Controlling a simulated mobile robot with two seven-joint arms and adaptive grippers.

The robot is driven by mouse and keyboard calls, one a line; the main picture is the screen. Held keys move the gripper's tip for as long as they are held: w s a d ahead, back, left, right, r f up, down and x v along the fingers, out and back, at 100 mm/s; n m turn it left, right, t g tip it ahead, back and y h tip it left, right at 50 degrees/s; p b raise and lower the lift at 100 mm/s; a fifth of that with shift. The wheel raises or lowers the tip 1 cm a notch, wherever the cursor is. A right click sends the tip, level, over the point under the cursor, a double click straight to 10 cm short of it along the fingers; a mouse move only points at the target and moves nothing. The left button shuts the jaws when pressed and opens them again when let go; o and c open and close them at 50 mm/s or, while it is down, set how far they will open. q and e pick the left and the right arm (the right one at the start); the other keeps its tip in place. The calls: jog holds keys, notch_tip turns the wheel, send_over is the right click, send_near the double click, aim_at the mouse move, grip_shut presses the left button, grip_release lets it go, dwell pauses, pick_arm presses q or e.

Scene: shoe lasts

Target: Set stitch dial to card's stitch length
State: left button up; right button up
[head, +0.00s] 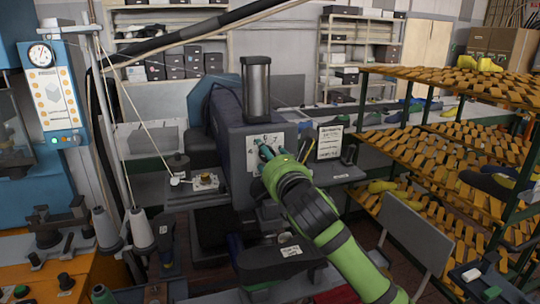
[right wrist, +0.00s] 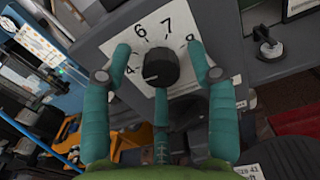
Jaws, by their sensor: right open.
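The black stitch dial (right wrist: 161,68) sits on a white number plate (head: 254,146) on the front of the grey machine. In the right wrist view 4, 6, 7 and part of another number show, and a finger covers part of the scale. A pale mark on the dial is at its lower left, on the side of the 4. My right gripper (right wrist: 158,62) is open, its teal fingers spread around the dial with gaps to it. In the head view the gripper (head: 268,152) hides the dial. The white card (head: 329,142) stands right of the machine; its print is too small to read.
A rack of orange shelves (head: 440,150) with shoe lasts stands at the right. Thread cones (head: 142,229) and a thread stand are at the left. A small side table (head: 341,173) with a black knob-like part is close to the right of the machine.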

jog(key=c, duration=1.1)
jog(key=shift+r, duration=0.15)
jog(key=shift+c, duration=0.2)
jog(key=shift+f+m+p, duration=0.15)
jog(key=shift+m+p, duration=0.8)
jog(key=shift+m, duration=7.05)
jog(key=shift+f+m+p, duration=0.1)
jog(key=shift+m+p, duration=0.8)
jog(key=shift+m, duration=7.1)
jog(key=shift+f, duration=0.1)
